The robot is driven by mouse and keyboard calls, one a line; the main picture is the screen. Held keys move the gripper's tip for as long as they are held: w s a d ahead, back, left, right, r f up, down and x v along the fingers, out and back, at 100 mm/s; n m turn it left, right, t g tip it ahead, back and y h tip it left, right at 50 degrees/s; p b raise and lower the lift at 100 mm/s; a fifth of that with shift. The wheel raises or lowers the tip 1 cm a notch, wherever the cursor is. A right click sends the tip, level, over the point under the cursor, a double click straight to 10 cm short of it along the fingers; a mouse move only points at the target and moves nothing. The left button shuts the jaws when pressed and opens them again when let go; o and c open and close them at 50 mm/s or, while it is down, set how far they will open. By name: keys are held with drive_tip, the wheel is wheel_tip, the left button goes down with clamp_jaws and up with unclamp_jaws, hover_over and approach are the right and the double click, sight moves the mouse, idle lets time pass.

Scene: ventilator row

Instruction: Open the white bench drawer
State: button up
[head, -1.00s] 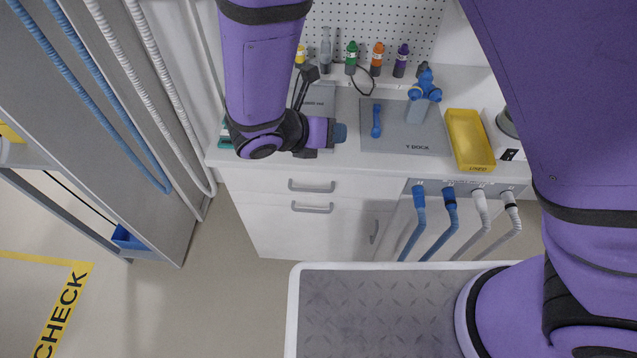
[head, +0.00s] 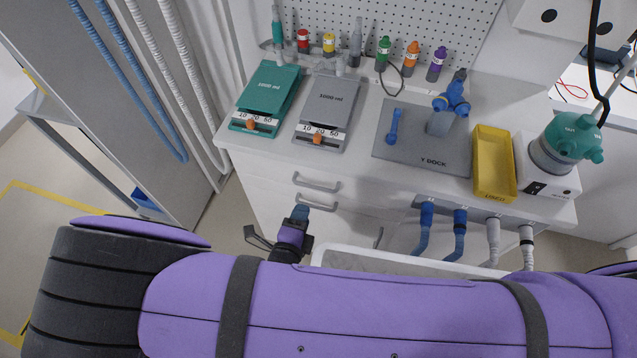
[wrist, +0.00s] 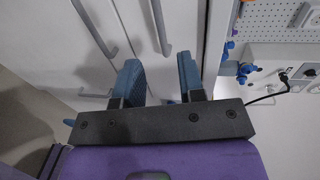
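The white bench drawers (head: 262,176) sit in the front of the bench, one above the other, and both look closed. The upper drawer has a grey bar handle (head: 317,183) and the lower one another (head: 317,206). My gripper (head: 300,212) is low in front of the drawers, near the left end of the lower handle. In the wrist view its two blue fingers (wrist: 160,72) are spread apart with nothing held. One bar handle (wrist: 160,25) lies ahead of the gap and the other (wrist: 93,25) to its left. Contact cannot be told.
The benchtop holds a teal scale-like device (head: 267,95), a grey one (head: 328,108), a Y dock plate (head: 408,145), a yellow tray (head: 494,165) and several bottles. Hoses (head: 425,228) hang at the front right. A white-rimmed tray (head: 330,253) lies close to my gripper's right.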

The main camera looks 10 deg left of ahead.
sight(313, 186)
drive_tip(key=x, duration=1)
drive_tip(key=shift+w+f, duration=0.1)
drive_tip(key=shift+w, duration=0.25)
clamp_jaws()
